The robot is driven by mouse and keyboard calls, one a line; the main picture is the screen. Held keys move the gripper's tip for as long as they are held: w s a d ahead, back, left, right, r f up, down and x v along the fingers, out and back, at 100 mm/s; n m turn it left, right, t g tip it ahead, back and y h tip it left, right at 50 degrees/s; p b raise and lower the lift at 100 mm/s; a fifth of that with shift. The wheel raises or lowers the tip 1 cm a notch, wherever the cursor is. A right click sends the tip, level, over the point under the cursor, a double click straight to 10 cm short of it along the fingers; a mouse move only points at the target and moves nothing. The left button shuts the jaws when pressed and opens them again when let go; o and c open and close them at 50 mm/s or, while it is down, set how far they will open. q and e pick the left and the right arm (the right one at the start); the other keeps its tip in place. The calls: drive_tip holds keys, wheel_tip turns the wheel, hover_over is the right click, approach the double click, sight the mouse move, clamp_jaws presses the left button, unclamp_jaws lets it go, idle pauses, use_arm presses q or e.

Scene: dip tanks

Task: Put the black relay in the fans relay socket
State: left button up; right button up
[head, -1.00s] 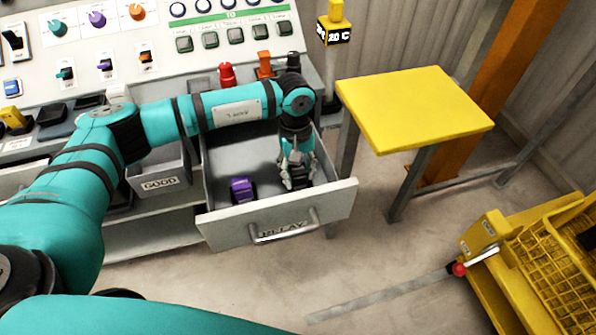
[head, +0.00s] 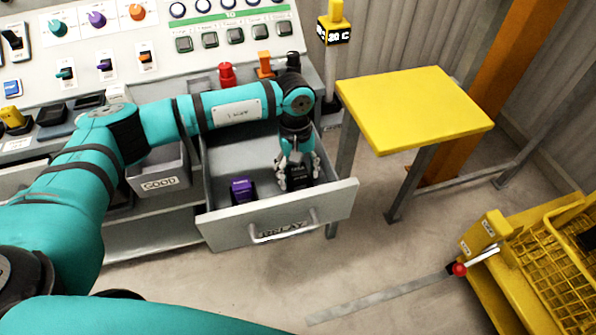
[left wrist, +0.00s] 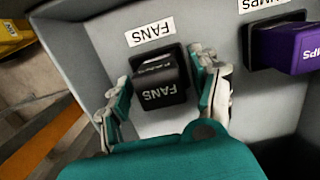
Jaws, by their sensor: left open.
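The black relay (head: 299,176), marked FANS, is inside the open drawer, on the right. In the left wrist view the black relay (left wrist: 163,88) stands at the dark fans socket (left wrist: 147,63), beside a white FANS label (left wrist: 150,32). It appears to be in the socket, but its body hides most of the socket, so I cannot tell how deep it sits. My left gripper (head: 298,173) is open, with its fingers on either side of the relay. In the left wrist view a gap shows at the left gripper (left wrist: 163,100). My right gripper is not in view.
The drawer (head: 275,219) is pulled out. A purple relay (head: 242,190) sits left of the black one, in a dark socket beside the pumps label. A yellow table (head: 412,108) stands right of the drawer. A bin marked GOOD (head: 158,178) is left.

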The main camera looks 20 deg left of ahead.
use_arm(q)
drive_tip(key=r, duration=0.7)
drive_tip(key=w+r, duration=0.1)
drive_tip(key=r, duration=0.3)
drive_tip(key=shift+w+a+r, duration=0.1)
drive_tip(key=shift+a+r, duration=0.05)
drive_tip(key=shift+a, duration=0.25)
drive_tip(key=shift+r, duration=0.4)
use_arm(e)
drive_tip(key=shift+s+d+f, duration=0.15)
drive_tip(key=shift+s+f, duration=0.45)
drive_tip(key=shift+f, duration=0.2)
